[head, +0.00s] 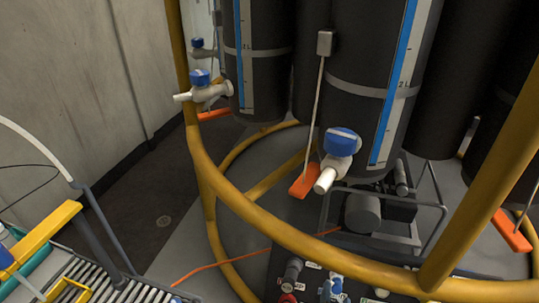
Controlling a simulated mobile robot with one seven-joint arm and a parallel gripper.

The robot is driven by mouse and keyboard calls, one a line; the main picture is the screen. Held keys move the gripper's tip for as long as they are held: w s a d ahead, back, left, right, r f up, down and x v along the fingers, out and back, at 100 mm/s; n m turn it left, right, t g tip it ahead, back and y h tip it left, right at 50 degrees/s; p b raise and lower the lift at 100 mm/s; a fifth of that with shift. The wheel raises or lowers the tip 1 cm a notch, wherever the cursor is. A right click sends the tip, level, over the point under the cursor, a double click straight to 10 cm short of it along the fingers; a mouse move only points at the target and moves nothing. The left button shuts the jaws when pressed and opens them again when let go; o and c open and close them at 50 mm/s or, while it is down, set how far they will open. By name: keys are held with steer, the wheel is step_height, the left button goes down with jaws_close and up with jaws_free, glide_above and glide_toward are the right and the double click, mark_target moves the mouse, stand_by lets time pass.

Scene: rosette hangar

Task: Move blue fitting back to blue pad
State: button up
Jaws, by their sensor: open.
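A small blue and white fitting (332,288) shows at the bottom edge, on or just above a dark panel (355,285) with small white labels. The frame cuts it off below, and I cannot tell what it rests on. I cannot make out a blue pad in this view. My gripper is not in view.
A yellow tubular rail (300,238) curves across the front of black tanks (352,105). Blue-handled valves (342,142) stick out from the tanks. A grey fitting (292,270) and a red one (287,298) sit beside the blue one. A roller conveyor (110,285) is lower left.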

mark_target(337, 290)
steer(key=shift+b+x, duration=1.15)
steer(key=shift+x, duration=0.9)
jaws_close()
stand_by(1.1)
steer(key=shift+p, duration=0.3)
steer(key=shift+p+v, duration=3.05)
